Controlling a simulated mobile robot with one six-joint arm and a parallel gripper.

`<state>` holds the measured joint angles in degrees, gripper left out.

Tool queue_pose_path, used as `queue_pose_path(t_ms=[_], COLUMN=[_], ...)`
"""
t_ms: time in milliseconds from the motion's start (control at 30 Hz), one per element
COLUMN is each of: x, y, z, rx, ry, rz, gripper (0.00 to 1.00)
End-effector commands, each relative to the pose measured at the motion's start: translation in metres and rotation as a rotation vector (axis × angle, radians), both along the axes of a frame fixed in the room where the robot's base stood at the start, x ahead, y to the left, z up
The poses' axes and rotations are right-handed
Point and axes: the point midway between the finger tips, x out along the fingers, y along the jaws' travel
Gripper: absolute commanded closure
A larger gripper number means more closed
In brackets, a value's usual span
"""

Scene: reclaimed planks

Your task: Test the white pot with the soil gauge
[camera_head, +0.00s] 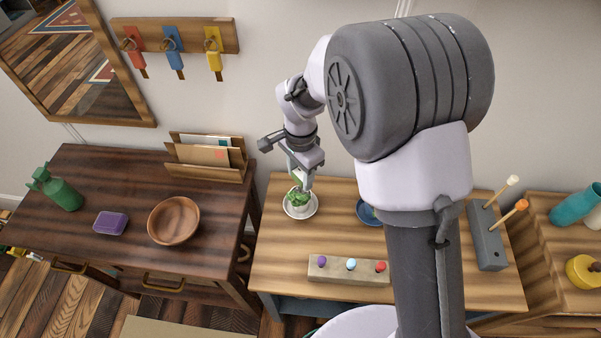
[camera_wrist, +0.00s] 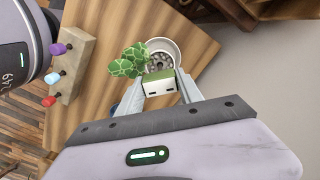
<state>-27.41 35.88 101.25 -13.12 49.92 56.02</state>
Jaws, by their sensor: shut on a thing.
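The white pot (camera_head: 300,206) holds a green plant and stands on a white saucer on the light wooden table. In the wrist view the white pot (camera_wrist: 158,44) shows its dark soil, with the plant leaves (camera_wrist: 127,63) to its left. My gripper (camera_head: 301,178) is above the pot, pointing down. It is shut on a small white and green block, the soil gauge (camera_wrist: 161,86), which also shows in the head view (camera_head: 301,173). The gauge's lower end is hidden, so I cannot tell whether it touches the soil.
A blue dish (camera_head: 366,212) stands right of the pot, partly hidden by my arm. A wooden block (camera_head: 345,277) with purple, light blue and red knobs lies in front. A grey rack (camera_head: 487,240) with two capped sticks stands at right. A dark desk (camera_head: 110,175) adjoins at left.

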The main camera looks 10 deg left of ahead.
Motion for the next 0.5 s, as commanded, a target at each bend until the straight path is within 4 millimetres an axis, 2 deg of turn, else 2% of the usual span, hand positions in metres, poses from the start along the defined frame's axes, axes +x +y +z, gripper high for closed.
queue_pose_path(t_ms=[500], x=[0.0], y=[0.0], z=[-0.014], rx=[0.0], ry=[0.0], rz=[0.0], gripper=[0.97])
